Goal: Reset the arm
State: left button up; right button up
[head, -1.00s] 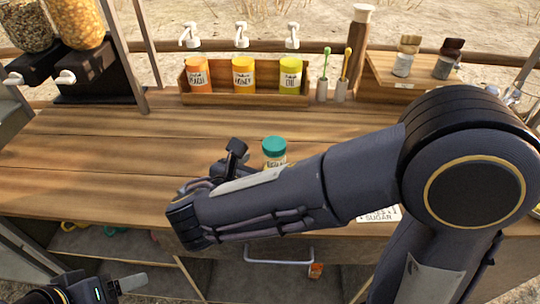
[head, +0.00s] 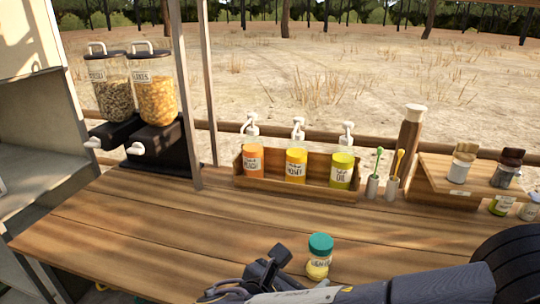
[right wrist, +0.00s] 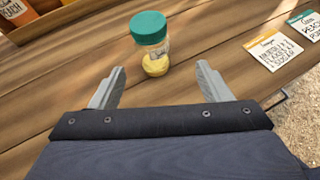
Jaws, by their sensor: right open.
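My right gripper (right wrist: 160,88) is open and empty in the right wrist view, its two grey fingers spread apart above the wooden counter. A small clear jar (right wrist: 154,45) with a teal lid and yellow contents stands upright just beyond the fingers, apart from them. The same jar (head: 319,257) stands on the counter in the head view, beside my right arm. In the head view my right arm crosses the bottom right, and its fingers are hard to make out there. My left gripper is out of the head view.
The wooden counter (head: 150,232) is clear at left and centre. A wooden rack (head: 270,190) with three pump bottles stands at the back. Two dispensers (head: 157,95) stand at the left. A small shelf (head: 450,175) with jars is at the right. Cards (right wrist: 273,49) lie beyond the right finger.

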jog(key=s+d+m+g+y+p, duration=0.3)
jog(key=s+d+m+g, duration=0.1)
jog(key=d+m, duration=0.3)
jog(key=s+d+m+g+y+p, duration=0.2)
jog(key=s+d+m+g, duration=0.2)
jog(key=d+m, duration=0.25)
jog(key=s+r+m+t+y+p, duration=0.4)
jog(key=m+y, duration=0.3)
jog(key=m, duration=0.8)
jog(key=shift+s+d+m+p, duration=0.2)
jog(key=shift+s+m+p, duration=0.15)
jog(key=shift+s, duration=0.45)
